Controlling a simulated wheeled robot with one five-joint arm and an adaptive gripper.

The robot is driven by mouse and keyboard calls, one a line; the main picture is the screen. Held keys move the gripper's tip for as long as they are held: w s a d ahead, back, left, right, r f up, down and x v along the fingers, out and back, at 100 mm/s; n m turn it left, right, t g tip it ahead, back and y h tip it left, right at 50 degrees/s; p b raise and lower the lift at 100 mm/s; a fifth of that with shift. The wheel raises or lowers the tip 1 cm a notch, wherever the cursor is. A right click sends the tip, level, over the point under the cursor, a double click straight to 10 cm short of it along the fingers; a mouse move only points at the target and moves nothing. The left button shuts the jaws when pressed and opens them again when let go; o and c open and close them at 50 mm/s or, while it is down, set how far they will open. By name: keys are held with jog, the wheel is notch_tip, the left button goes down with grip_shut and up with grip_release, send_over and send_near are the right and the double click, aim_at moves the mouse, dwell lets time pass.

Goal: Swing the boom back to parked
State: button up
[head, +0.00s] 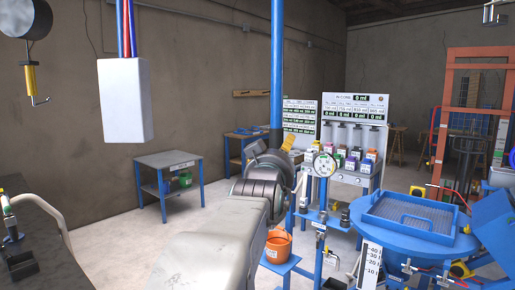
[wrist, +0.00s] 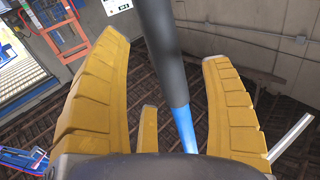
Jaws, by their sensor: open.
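A blue bar (head: 277,60) with a dark sleeve at its lower end (head: 276,140) hangs down from the top of the head view. It looks like part of the boom or its handle; the boom's upper part is out of view. In the wrist view the dark sleeve (wrist: 160,40) runs between the yellow fingers of my gripper (wrist: 162,50), with blue below it (wrist: 185,130). Gaps show on both sides, so the fingers are spread around the bar without closing on it. In the head view my gripper (head: 289,143) is mostly hidden behind my wrist.
A white box (head: 124,100) on red and blue cables hangs at left. A small blue table (head: 168,162) stands behind. Open floor lies at left-centre.

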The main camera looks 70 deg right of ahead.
jog(key=shift+w+d+f+p, duration=0.1)
jog(key=shift+w+d+p, duration=0.15)
jog(key=shift+d, duration=0.8)
jog(key=shift+w+d+p, duration=0.2)
jog(key=shift+d+p, duration=0.05)
jog(key=shift+d, duration=0.75)
jog(key=c, duration=1.2)
jog(key=shift+c, duration=0.4)
